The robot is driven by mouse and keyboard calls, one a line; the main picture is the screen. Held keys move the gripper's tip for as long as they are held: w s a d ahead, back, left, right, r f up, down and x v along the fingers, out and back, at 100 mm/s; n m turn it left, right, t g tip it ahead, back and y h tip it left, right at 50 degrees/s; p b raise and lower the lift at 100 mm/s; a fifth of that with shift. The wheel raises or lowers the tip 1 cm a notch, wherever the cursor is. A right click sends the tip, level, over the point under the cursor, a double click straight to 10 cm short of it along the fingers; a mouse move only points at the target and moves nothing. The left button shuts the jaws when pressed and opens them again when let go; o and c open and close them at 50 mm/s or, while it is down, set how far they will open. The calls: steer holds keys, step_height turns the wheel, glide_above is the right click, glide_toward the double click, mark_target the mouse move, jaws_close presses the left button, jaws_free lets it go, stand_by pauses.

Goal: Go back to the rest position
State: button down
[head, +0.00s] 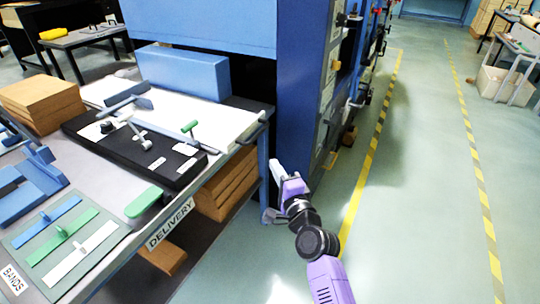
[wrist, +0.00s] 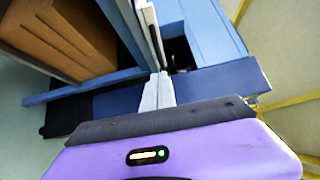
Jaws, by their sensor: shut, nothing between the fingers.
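My gripper (head: 277,170) is at the end of my purple and black arm, in front of the blue machine's lower corner and to the right of the delivery table (head: 128,244). Its fingers are shut with nothing between them. In the wrist view the closed fingers (wrist: 155,75) point up the picture, over a blue table leg or frame and the floor. The gripper appears apart from the table edge in the head view; the exact gap is hard to tell.
The table holds a black panel with levers (head: 135,150), a white sheet, a blue block (head: 183,72) and a mat with coloured bands (head: 68,240). Cardboard stacks (head: 228,185) sit below. The blue machine (head: 300,90) stands close behind my gripper. Floor to the right (head: 420,180) is clear.

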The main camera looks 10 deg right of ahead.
steer(key=s+d+r+n+g+h+p, duration=0.1)
steer(key=s+d+r+n+p, duration=0.2)
steer(key=s, duration=1.5)
steer(key=s+d+r+n+g+h+p, duration=0.1)
steer(key=s+d+r+n+p, duration=0.2)
steer(key=s, duration=1.5)
steer(key=s+d+r+n+g+h+p, duration=0.1)
steer(key=s+d+r+n+p, duration=0.2)
steer(key=s+n, duration=0.6)
steer(key=s+d+p, duration=0.1)
steer(key=s, duration=0.8)
steer(key=shift+d+r+n+h, duration=0.15)
steer(key=shift+r+n+h, duration=0.25)
